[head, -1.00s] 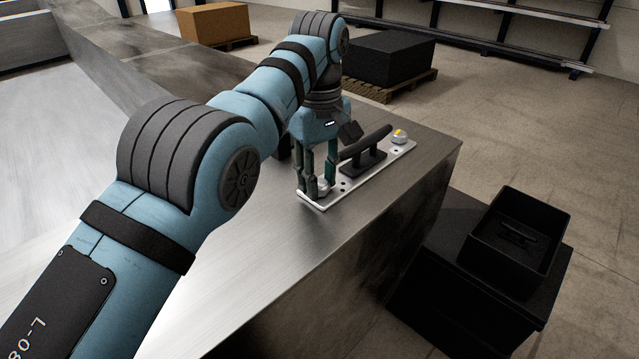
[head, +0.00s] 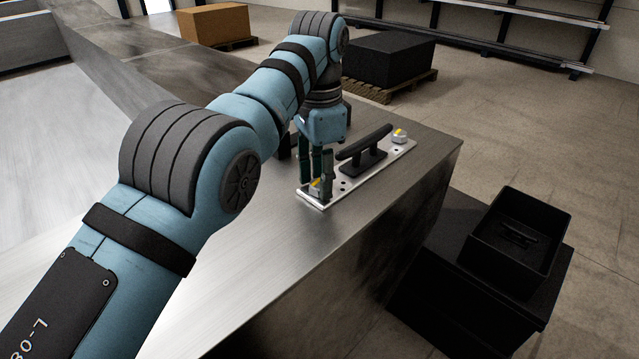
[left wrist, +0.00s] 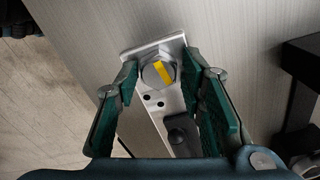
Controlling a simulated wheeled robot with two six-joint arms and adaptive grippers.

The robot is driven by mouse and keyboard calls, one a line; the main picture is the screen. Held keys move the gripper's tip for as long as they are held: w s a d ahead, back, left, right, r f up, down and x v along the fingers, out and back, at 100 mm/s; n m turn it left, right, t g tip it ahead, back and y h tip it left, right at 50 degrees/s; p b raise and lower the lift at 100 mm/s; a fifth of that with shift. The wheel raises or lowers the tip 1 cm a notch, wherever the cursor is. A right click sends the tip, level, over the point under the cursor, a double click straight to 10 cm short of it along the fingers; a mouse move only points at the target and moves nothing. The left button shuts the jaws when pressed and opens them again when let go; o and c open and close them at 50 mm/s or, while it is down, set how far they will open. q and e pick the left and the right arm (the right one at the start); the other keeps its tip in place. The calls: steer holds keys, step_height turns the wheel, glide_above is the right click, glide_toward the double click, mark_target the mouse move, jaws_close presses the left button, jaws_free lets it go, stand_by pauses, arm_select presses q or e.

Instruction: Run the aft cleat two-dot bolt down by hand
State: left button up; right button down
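My left gripper (head: 316,190) points down over the near end of the silver cleat plate (head: 372,169). In the left wrist view its fingers stand open, one on each side of a bolt head (left wrist: 157,73), with gaps on both sides. This grey bolt has a yellow stripe, and two dark dots (left wrist: 153,100) mark the plate beside it. In the head view the same bolt (head: 314,186) is partly behind the fingers. The black cleat (head: 364,148) stands mid-plate. A second yellow-striped bolt (head: 399,135) sits at the plate's far end. My right gripper is not in view.
The plate lies on a grey metal deck (head: 275,265) near its right edge, which drops to the floor. A black bin (head: 512,255) with a dark part inside stands on a black box at the right. Bare deck lies in front of the plate.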

arm_select(q)
step_height(320, 180, up, 6)
steer(key=p, duration=0.6)
steer(key=shift+r, duration=0.15)
steer(key=shift+f, duration=0.2)
